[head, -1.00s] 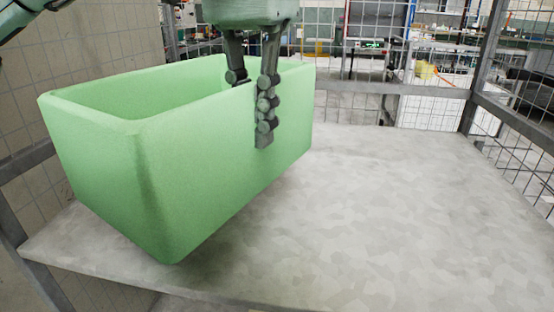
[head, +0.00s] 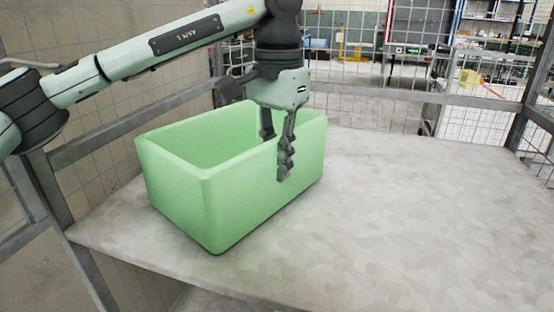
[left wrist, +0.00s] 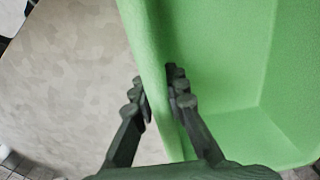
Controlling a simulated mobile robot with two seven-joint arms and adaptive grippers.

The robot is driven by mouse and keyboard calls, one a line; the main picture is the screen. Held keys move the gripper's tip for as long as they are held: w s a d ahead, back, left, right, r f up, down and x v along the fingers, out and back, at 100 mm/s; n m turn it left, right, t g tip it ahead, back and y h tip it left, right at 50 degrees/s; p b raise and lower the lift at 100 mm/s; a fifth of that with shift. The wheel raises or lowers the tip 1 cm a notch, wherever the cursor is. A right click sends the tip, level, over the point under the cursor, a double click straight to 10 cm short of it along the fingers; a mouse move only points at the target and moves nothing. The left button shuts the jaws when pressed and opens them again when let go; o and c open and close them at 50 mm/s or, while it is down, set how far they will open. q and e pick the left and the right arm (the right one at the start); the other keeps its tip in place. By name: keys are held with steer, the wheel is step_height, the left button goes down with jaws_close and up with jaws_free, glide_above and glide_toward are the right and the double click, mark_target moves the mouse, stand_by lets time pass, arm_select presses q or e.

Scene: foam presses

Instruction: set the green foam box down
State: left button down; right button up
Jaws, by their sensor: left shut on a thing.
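The green foam box (head: 235,200) is an open-topped, empty-looking box at the left part of the grey table in the head view. Its base appears to be at the tabletop; I cannot tell whether it fully touches. My left gripper (head: 276,160) is shut on the box's near-right long wall, one finger inside and one outside. In the left wrist view the left gripper (left wrist: 157,100) pinches the wall of the green foam box (left wrist: 225,70). My right gripper is not in view.
The grey mottled tabletop (head: 400,210) is clear to the right of the box. Wire mesh fencing with metal posts and rails (head: 440,95) stands behind and beside the table. The table's front-left edge lies close to the box.

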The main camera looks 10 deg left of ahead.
arm_select(q)
steer(key=c, duration=1.5)
jaws_free()
steer(key=shift+c, duration=0.2)
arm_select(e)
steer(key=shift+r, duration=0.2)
arm_select(q)
steer(key=shift+r, duration=0.55)
step_height(320, 180, up, 10)
steer(key=shift+f+p, duration=0.1)
steer(key=shift+p, duration=0.45)
steer(key=shift+r, duration=0.65)
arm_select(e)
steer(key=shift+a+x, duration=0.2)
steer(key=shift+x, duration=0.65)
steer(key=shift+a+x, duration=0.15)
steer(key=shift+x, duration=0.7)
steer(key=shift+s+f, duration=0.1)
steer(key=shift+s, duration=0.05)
